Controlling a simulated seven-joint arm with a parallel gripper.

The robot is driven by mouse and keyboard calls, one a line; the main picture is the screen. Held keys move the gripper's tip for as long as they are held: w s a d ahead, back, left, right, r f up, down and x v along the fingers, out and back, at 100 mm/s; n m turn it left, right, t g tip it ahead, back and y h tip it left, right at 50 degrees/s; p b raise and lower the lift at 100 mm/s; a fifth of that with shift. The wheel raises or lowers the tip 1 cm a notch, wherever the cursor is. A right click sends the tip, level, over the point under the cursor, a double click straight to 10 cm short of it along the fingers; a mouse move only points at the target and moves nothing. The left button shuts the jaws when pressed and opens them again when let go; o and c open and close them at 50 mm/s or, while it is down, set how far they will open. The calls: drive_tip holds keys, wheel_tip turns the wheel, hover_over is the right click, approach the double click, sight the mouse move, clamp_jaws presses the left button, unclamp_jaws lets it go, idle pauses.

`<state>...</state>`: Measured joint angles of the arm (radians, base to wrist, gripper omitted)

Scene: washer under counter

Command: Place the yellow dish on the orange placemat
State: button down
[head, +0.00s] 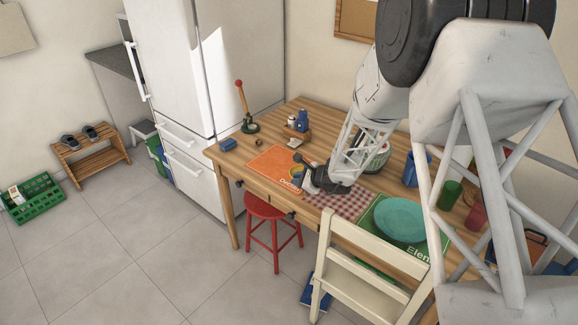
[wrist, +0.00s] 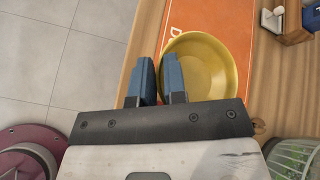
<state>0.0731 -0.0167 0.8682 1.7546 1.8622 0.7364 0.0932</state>
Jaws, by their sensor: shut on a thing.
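The orange placemat (head: 270,160) lies on the wooden table, and part of it shows in the wrist view (wrist: 205,15). The yellow dish (wrist: 212,65) is a round bowl, seen from above in the wrist view. My gripper (wrist: 160,75) is shut on its left rim, one blue finger inside and one outside. In the head view my gripper (head: 302,172) is over the right part of the placemat and hides most of the dish. The dish overlaps the placemat and its edge in the wrist view. I cannot tell whether it touches the mat.
A red checked cloth (head: 345,203) and a green placemat with a teal plate (head: 399,219) lie to the right. A small wooden caddy (head: 296,131) stands behind the orange mat. A red stool (head: 268,212) and a cream chair (head: 365,265) stand at the front edge.

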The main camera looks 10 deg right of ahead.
drive_tip(key=w, duration=0.5)
drive_tip(key=w+f, duration=0.1)
drive_tip(key=w, duration=0.4)
drive_tip(key=w+a, duration=0.1)
drive_tip(key=w, duration=0.4)
drive_tip(key=shift+f, duration=0.2)
drive_tip(key=shift+f, duration=1.75)
drive_tip(key=c, duration=1.4)
unclamp_jaws()
drive_tip(key=shift+f, duration=0.1)
drive_tip(key=shift+c, duration=0.2)
drive_tip(key=shift+s, duration=0.1)
drive_tip(key=shift+v, duration=1)
drive_tip(key=v, duration=1)
